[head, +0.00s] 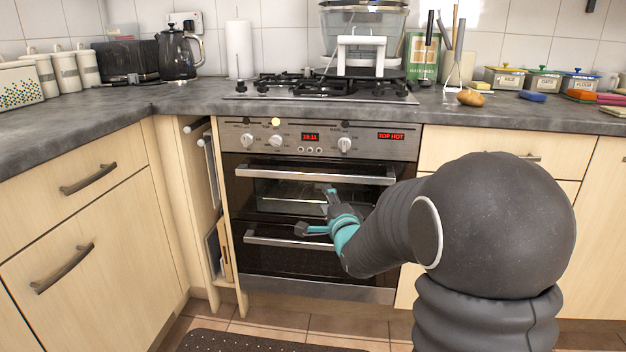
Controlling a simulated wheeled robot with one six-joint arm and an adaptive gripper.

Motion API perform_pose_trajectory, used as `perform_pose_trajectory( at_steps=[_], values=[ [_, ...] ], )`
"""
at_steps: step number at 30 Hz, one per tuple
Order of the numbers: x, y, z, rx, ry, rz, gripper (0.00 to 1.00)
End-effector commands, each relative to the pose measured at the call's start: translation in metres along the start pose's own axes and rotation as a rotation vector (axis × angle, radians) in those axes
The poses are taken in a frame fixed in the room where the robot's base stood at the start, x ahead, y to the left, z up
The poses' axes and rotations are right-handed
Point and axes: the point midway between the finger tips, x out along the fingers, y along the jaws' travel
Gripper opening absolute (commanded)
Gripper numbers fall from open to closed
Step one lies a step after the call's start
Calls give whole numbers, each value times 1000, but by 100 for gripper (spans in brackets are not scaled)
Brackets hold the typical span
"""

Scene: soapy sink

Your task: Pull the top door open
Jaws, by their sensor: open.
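The double oven (318,291) is built in below the counter. Its top door (270,196) has a dark window and looks shut. A long silver handle (300,173) runs across the upper edge of this door. My gripper (318,211) is open and empty in front of the oven, lower in the picture than the top handle. One finger points up towards that handle; the other reaches left near the lower door's handle (275,240). I cannot tell whether it touches either.
The control panel (360,143) above the top door has knobs and red displays, one reading "TOP HOT". A hob (290,88) lies above. A narrow pull-out unit (215,200) stands left of the oven. A dark mat (235,342) lies on the floor.

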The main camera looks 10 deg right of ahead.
Motion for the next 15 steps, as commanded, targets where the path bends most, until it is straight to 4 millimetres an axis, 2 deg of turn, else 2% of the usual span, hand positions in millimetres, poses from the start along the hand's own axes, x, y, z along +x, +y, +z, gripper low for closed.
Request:
perform_pose_trajectory(
  at_steps=[5,15],
  values=[
    [21,-1,0,1,-1,-1,50],
    [84,-1,0,0,0,-1,50]
  ],
)
